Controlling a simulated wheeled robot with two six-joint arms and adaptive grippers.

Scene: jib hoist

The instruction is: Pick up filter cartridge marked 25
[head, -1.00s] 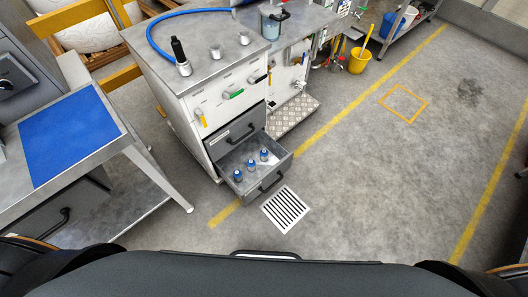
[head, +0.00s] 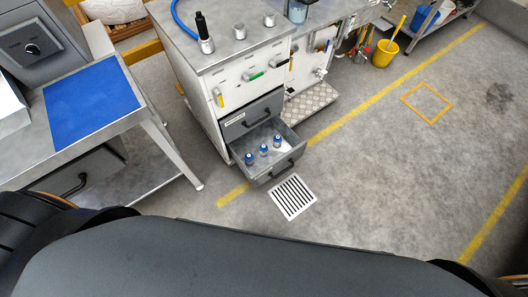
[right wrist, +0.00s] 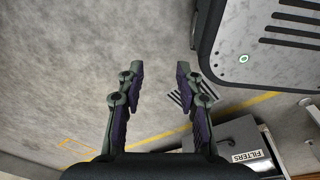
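Three small filter cartridges with blue tops stand upright in an open grey drawer (head: 286,165) in the head view: a front-left one (head: 249,159), a middle one (head: 264,150) and a back-right one (head: 277,141). Their numbers are too small to read, so I cannot tell which is 25. My right gripper (right wrist: 160,70) is open and empty over the floor in the right wrist view. A drawer front labelled FILTERS (right wrist: 246,157) shows at lower right there, away from the fingers; no cartridge shows in that view. My left gripper is not in view.
The drawer belongs to a white cabinet (head: 207,92) with a metal top. A floor grate (head: 292,197) lies in front of it. A bench with a blue mat (head: 93,105) stands at left. A yellow bucket (head: 385,53) stands farther back. The floor at right is clear.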

